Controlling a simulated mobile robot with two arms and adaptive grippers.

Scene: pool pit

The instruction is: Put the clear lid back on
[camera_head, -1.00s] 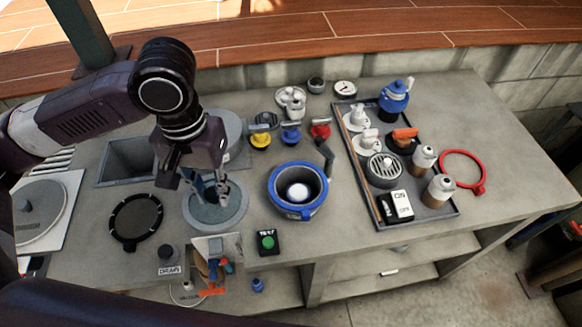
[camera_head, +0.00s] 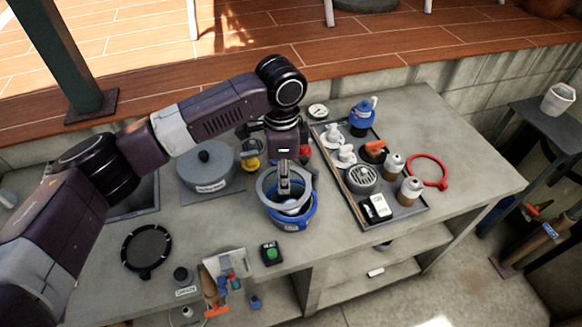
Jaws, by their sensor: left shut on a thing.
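The clear lid (camera_head: 264,186) is a round see-through disc with a pale grey rim. My left gripper (camera_head: 285,186) points down and is shut on it at its middle. The lid is over the blue-rimmed round pot (camera_head: 293,224) on the counter, set slightly toward the back, so the front of the blue rim shows below it. A light round part inside the pot shows partly past the lid. I cannot tell whether the lid touches the rim. My right gripper is not in view.
A tray (camera_head: 402,217) of bottles, cups and a strainer stands right of the pot. A grey lidded pot (camera_head: 208,168) stands left, near a yellow valve (camera_head: 250,162). A green button box (camera_head: 270,254) sits in front. A black ring (camera_head: 147,250) lies front left.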

